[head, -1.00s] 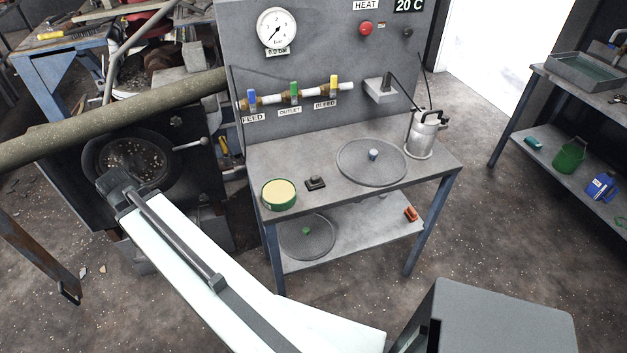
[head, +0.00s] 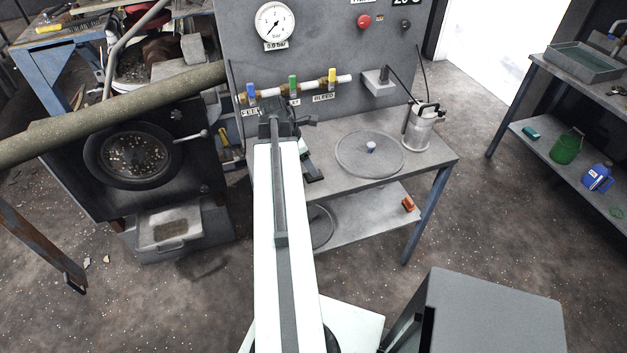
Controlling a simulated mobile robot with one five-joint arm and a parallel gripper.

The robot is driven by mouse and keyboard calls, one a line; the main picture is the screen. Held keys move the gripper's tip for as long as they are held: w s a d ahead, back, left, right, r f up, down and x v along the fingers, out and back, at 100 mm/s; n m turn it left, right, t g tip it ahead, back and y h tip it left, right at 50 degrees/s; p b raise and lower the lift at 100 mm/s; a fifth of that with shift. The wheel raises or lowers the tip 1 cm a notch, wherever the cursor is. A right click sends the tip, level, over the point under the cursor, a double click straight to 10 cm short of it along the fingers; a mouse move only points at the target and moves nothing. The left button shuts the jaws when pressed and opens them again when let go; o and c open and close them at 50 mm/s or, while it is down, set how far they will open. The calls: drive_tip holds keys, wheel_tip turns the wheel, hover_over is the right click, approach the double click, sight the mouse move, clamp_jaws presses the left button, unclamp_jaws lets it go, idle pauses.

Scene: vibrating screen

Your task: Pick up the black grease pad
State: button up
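My arm reaches over the left part of the grey bench (head: 420,160). Its far end is beside the bench's left side, below the coloured valves. The hand part of my gripper (head: 308,158) shows only as a small piece right of the arm, angled down toward the bench top; its fingers cannot be made out. A dark shape (head: 314,175) lies at its lower end, where the black grease pad lay in the earlier view. I cannot tell whether it is the pad, the fingertips or both. The round green tin with the cream top is hidden behind my arm.
A round grey lid (head: 350,160) with a knob lies right of my gripper, and a metal can (head: 418,130) stands behind it. Blue, green and yellow valves (head: 293,86) sit on a pipe just behind.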

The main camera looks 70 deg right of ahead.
drive_tip(key=shift+f, duration=0.15)
drive_tip(key=b+x, duration=0.4)
drive_tip(key=x, duration=0.1)
drive_tip(key=shift+s+f+b, duration=0.15)
drive_tip(key=shift+f+b, duration=0.05)
drive_tip(key=shift+b, duration=0.2)
drive_tip(key=shift+r, duration=0.2)
drive_tip(key=c, duration=1.4)
wheel_tip(320, 180, up, 10)
drive_tip(key=p, duration=1)
drive_tip(key=shift+c, duration=0.2)
